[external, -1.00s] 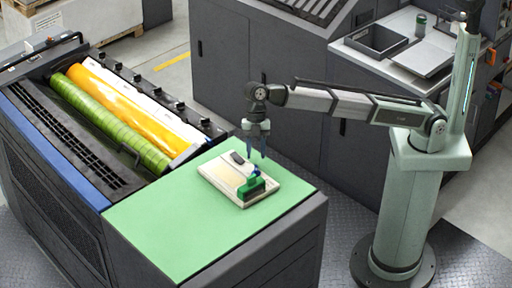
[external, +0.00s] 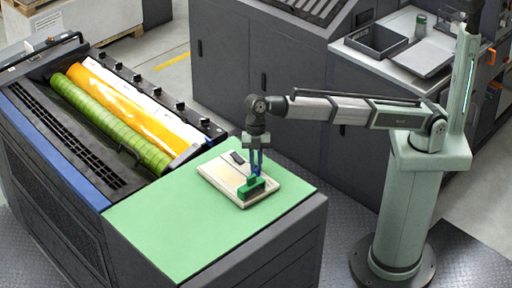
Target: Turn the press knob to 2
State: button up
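A cream, box-like unit (external: 221,178) lies on the green top of the machine. A green block (external: 251,189) stands at its front right part, and a small dark piece (external: 238,158) lies near its back edge. My gripper (external: 257,173) points straight down at the top of the green block. Its blue-tipped fingers look close together there, but I cannot tell whether they hold anything. The press knob cannot be made out clearly; the fingers cover the blue spot above the green block. No numbers or pointer are readable at this size.
The green top (external: 165,226) around the unit is bare. Left of it, the press has a green roller (external: 110,118) and an orange roller (external: 140,108). A grey cabinet (external: 230,70) stands behind. A grey tray (external: 376,43) sits on the side counter at the right.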

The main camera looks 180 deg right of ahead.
grip_shut()
jog(key=shift+m, duration=0.3)
jog(key=m, duration=0.1)
jog(key=m+h, duration=0.1)
jog(key=m, duration=0.1)
jog(key=shift+a+m+h, duration=0.3)
jog(key=m, duration=0.2)
jog(key=m+g+h, duration=0.1)
jog(key=m, duration=0.2)
jog(key=shift+w+a+h, duration=0.2)
jog(key=shift+h, duration=0.1)
jog(key=shift+m+g, duration=0.3)
jog(key=shift+m, duration=0.1)
jog(key=shift+o, duration=2.4)
grip_release()
jog(key=v, duration=1.3)
jog(key=shift+s+a+r, duration=0.2)
jog(key=shift+r, duration=0.15)
